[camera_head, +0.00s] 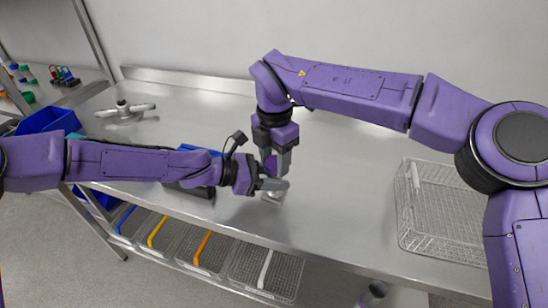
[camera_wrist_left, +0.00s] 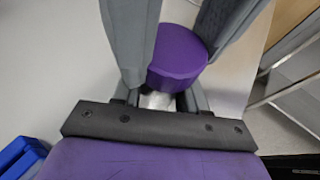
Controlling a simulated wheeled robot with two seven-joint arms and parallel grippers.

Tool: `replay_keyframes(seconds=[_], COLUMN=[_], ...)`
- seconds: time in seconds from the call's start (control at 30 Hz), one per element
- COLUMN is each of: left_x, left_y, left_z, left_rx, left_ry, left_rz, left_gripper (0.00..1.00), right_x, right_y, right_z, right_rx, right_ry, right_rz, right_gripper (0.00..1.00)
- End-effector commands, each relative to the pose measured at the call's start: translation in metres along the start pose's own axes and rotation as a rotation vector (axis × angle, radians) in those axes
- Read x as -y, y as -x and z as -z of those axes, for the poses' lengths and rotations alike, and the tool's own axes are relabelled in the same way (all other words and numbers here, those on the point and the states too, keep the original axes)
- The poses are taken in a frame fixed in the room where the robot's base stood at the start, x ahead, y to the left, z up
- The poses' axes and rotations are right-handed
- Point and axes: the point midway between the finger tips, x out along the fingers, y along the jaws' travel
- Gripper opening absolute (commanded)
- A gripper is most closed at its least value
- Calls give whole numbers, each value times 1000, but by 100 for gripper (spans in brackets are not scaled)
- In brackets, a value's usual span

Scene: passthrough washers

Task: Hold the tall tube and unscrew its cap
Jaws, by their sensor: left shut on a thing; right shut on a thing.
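The tall tube stands upright near the table's front edge. Its clear lower end (camera_head: 272,198) shows below my left gripper in the head view, and a short silvery stretch (camera_wrist_left: 158,100) shows under the cap in the left wrist view. My left gripper (camera_head: 273,184) comes in level from the left and is shut on the tube. The purple cap (camera_wrist_left: 178,55) is on top of the tube, between the grey fingers of my right gripper (camera_head: 276,164), which points down from above and is shut on it. Most of the tube is hidden by the fingers.
A wire basket (camera_head: 445,215) sits on the table (camera_head: 345,205) at the right. A grey handled thing (camera_head: 124,110) lies at the back left. Blue bins (camera_head: 48,119) are at the far left. Trays with coloured handles (camera_head: 205,250) sit below. The table's middle right is clear.

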Motion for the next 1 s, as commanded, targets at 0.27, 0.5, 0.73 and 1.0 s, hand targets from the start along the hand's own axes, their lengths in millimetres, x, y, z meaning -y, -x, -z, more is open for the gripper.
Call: replay_keyframes(seconds=[0.27,0.5,0.73,1.0], left_x=[-1,-1,0,0], left_y=[0,1,0,0], left_z=[-1,0,-1,-1], left_rx=[1,1,1,1], left_ry=[1,1,0,0], left_rz=[-3,-3,-1,-1], left_gripper=[0,0,0,0], right_x=[0,0,0,0], right_y=[0,0,1,39], right_z=[0,0,0,0], right_rx=[-1,-1,0,2], right_ry=[200,196,195,195], right_rz=[1,2,0,-1], right_gripper=[13,72,75,75])
